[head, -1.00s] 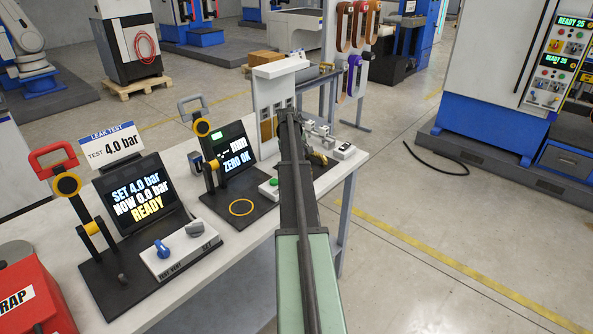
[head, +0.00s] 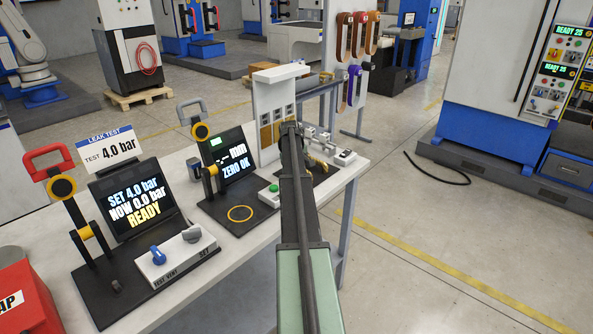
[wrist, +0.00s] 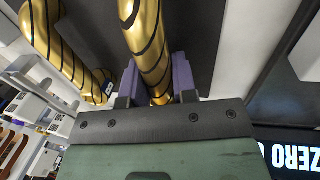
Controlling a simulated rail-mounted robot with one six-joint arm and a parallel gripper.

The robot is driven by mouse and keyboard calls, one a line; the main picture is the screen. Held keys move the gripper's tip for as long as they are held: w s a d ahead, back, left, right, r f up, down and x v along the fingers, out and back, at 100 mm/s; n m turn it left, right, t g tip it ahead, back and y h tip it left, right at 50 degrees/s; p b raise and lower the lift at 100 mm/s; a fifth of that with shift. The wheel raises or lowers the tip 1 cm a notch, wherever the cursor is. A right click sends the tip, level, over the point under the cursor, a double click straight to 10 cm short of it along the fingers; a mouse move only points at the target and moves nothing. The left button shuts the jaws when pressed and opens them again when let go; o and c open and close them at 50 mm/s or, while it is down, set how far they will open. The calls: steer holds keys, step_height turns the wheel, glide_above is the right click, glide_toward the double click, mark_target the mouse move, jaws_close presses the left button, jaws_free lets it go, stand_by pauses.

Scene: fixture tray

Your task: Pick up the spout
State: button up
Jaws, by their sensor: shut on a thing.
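The spout is a gold tube with dark spiral bands (wrist: 152,45); it rises between the jaws in the wrist view. My gripper (wrist: 157,84), with purple fingers, is shut on its lower part. The spout's far end is cut off by the top of the picture. A second gold banded tube (wrist: 72,48) curves to the left of it, apart from the jaws.
A gauge stand with a ZERO OK screen (head: 232,155) and a leak test stand (head: 130,200) are to the left. A red box (head: 22,300) is front left.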

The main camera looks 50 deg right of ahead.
step_height(320, 180, up, 20)
steer(key=p, duration=2)
steer(key=shift+r, duration=0.1)
